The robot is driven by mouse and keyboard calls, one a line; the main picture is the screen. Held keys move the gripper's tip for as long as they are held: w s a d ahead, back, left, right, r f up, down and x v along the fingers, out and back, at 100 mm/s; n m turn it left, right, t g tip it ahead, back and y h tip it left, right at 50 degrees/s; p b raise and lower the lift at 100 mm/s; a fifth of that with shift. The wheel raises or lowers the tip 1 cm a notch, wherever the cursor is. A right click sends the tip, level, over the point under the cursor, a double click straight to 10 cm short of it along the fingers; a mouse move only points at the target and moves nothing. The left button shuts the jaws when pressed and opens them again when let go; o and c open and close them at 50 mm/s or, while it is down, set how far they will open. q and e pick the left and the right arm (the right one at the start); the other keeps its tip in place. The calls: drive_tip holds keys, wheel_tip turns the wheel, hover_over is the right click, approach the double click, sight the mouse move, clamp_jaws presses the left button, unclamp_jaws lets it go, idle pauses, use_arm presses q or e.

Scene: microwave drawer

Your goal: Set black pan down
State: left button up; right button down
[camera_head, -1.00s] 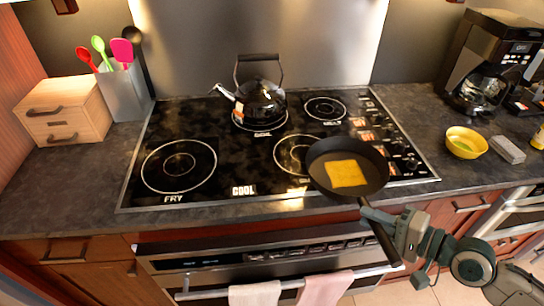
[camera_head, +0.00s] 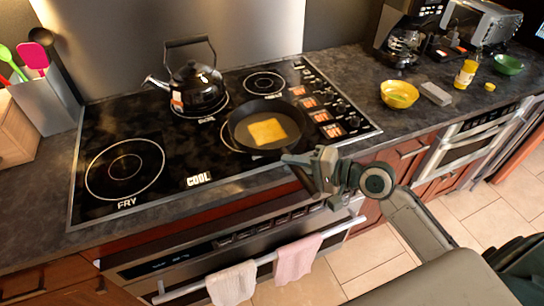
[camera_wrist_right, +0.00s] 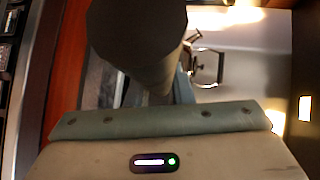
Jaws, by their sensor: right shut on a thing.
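The black pan (camera_head: 240,132) is over the front right burner of the black stovetop (camera_head: 150,133). It looks roughly level, with a yellow square piece of food (camera_head: 267,131) lying in it. I cannot tell for sure whether its base touches the glass. My right gripper (camera_head: 301,165) is shut on the pan's handle, which points toward the front edge of the stove. In the right wrist view the dark handle (camera_wrist_right: 137,45) fills the upper middle, close to the camera, and hides most of the jaws. My left gripper is not in view.
A black kettle (camera_head: 198,90) stands on the rear left burner, behind the pan. The front left burner (camera_head: 125,169) and the rear right burner (camera_head: 263,82) are bare. A yellow bowl (camera_head: 399,94) and a grey block (camera_head: 436,94) sit on the right counter. Towels hang on the oven handle.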

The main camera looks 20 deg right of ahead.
sight(270, 149)
drive_tip(key=w+a, duration=0.1)
drive_tip(key=w, duration=0.1)
drive_tip(key=w+a+p, duration=0.1)
drive_tip(key=w, duration=0.4)
drive_tip(key=shift+a+f+p, duration=0.2)
drive_tip(key=shift+a+p, duration=0.2)
drive_tip(key=shift+w+f, duration=0.2)
drive_tip(key=shift+f, duration=0.1)
wheel_tip(270, 149, down, 2)
drive_tip(key=shift+f+p, duration=0.2)
drive_tip(key=shift+p, duration=0.35)
drive_tip(key=shift+f, duration=0.45)
drive_tip(key=c, duration=1.3)
unclamp_jaws()
drive_tip(key=shift+f, duration=0.1)
drive_tip(key=shift+s, duration=0.1)
